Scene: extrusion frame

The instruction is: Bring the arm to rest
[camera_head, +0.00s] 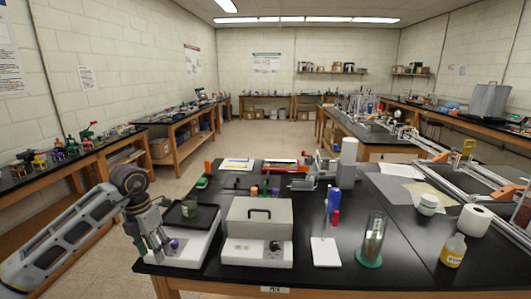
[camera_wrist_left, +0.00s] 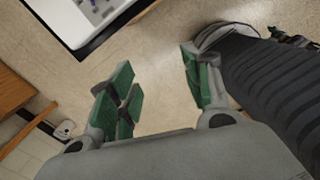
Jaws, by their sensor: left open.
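My left arm comes in from the left in the head view, over the table's front left corner. My left gripper (camera_head: 157,246) hangs down there, beside a white device with a dark tray (camera_head: 190,216). In the left wrist view my left gripper (camera_wrist_left: 160,88) has its green-padded fingers spread apart, with only floor seen between them. It holds nothing. My right gripper is in neither view.
The black table (camera_head: 330,274) bears a grey-lidded box device (camera_head: 258,217), a glass cylinder (camera_head: 372,240), a yellow-labelled bottle (camera_head: 453,250) and a white paper roll (camera_head: 474,220). An extrusion frame (camera_head: 445,165) lies at right. Floor (camera_head: 240,143) is clear behind the table.

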